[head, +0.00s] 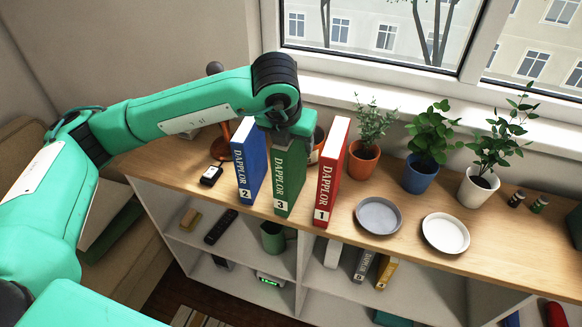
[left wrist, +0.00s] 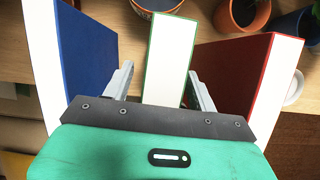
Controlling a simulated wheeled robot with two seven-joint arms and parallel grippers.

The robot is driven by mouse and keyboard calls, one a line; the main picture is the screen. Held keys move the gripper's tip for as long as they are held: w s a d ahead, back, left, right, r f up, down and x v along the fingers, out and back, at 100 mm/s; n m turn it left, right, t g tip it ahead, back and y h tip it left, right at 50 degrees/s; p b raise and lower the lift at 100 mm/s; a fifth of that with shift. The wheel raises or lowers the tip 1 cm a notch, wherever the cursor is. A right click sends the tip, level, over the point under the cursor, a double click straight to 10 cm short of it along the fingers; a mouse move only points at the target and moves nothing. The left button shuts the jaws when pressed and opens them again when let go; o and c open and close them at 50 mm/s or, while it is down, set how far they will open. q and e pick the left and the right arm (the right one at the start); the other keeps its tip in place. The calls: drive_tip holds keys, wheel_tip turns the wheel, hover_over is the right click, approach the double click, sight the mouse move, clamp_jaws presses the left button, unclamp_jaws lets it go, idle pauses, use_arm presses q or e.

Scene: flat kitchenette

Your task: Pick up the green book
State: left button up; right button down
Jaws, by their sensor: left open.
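The green book (head: 289,182), marked 3, stands upright on the wooden shelf top between a blue book (head: 250,165) and a red book (head: 332,172). My left gripper (head: 295,135) is over its top in the head view. In the left wrist view the pale top of the green book (left wrist: 165,58) lies between the two fingers of my open left gripper (left wrist: 160,80), with a gap on each side. The blue book (left wrist: 85,45) is just outside one finger and the red book (left wrist: 232,70) outside the other. My right gripper is not in view.
Potted plants (head: 430,150) stand along the window behind and right of the books. A grey plate (head: 379,215) and a white plate (head: 445,233) lie to the right. A small black device (head: 211,175) lies left of the blue book. The neighbouring books leave little side room.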

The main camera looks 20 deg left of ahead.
use_arm(q)
drive_tip(key=shift+a+f+b, duration=0.1)
drive_tip(key=shift+f+b, duration=0.1)
drive_tip(key=shift+b, duration=0.2)
idle(0.3)
clamp_jaws()
